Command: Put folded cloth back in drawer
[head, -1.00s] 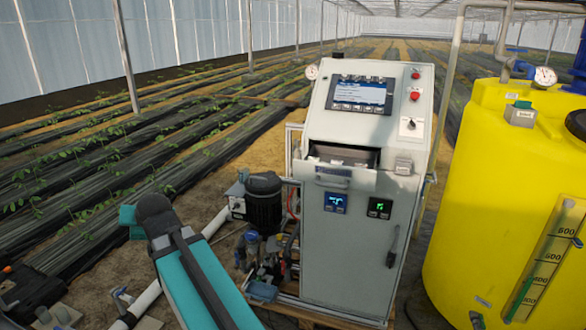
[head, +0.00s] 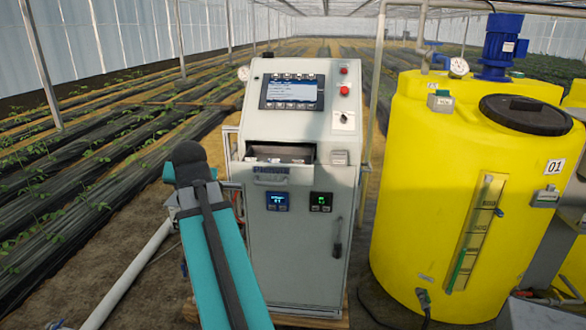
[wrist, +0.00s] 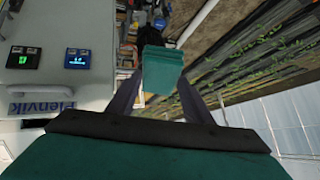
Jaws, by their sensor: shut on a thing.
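In the wrist view my gripper (wrist: 162,84) is shut on the folded cloth (wrist: 163,62), a small teal layered block between the fingertips. In the head view the gripper and cloth are mostly hidden behind my arm, left of the cabinet. The drawer (head: 271,180) is pulled open in the upper part of the grey control cabinet (head: 290,225). Some items show inside it, too small to tell. In the wrist view the cabinet's label (wrist: 40,106) appears upside down at the left, and the cloth is apart from the cabinet.
A screen (head: 291,91) and red buttons sit above the drawer; two small displays (head: 277,201) sit below it. A yellow tank (head: 420,180) stands right of the cabinet. A white pipe (head: 130,275) runs along the ground at left.

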